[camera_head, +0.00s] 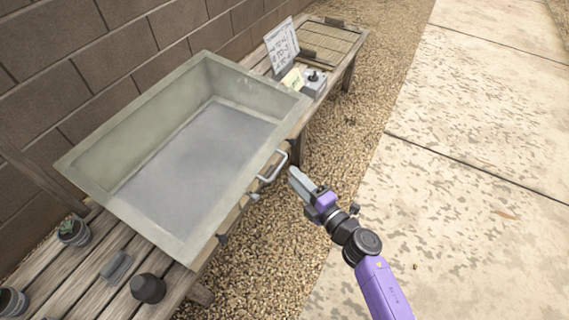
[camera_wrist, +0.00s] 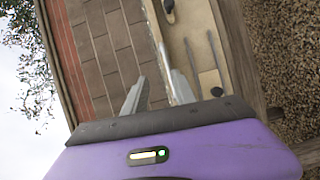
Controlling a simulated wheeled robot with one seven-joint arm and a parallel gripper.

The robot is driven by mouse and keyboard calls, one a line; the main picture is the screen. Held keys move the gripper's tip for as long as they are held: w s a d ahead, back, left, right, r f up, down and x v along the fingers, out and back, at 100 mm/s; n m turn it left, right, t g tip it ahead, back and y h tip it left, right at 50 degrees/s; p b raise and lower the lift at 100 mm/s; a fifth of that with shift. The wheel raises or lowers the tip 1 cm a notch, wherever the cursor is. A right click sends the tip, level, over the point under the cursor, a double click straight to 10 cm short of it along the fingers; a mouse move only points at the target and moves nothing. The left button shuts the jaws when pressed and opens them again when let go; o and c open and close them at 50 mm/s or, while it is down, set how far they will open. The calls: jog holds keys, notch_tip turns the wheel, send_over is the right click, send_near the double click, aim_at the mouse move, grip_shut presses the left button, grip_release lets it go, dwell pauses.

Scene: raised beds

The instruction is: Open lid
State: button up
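A large grey-green box (camera_head: 84,178) with a broad rim stands on a wooden bench in the head view. Its inside looks grey and flat; I cannot tell whether this is a clear lid or an open interior. A pale metal bar handle (camera_head: 275,168) sits on its right-hand side. A pale panel (camera_wrist: 198,22) with grey bars, perhaps the box's side and handle, lies beside the right finger.
The wooden bench (camera_head: 93,250) carries a potted plant (camera_head: 73,231) and a dark pot (camera_head: 148,289) at lower left. A block wall stands behind; gravel and paving lie right.

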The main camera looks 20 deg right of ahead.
aim_at(279, 168)
jog(key=shift+n, duration=0.7)
jog(key=w, duration=0.2)
jog(key=w+a+f+b, duration=0.1)
jog(key=w, duration=0.1)
jog(key=w+a+f, duration=0.1)
jog(key=w, duration=0.2)
jog(key=shift+a, duration=0.25)
grip_shut()
dwell(0.7)
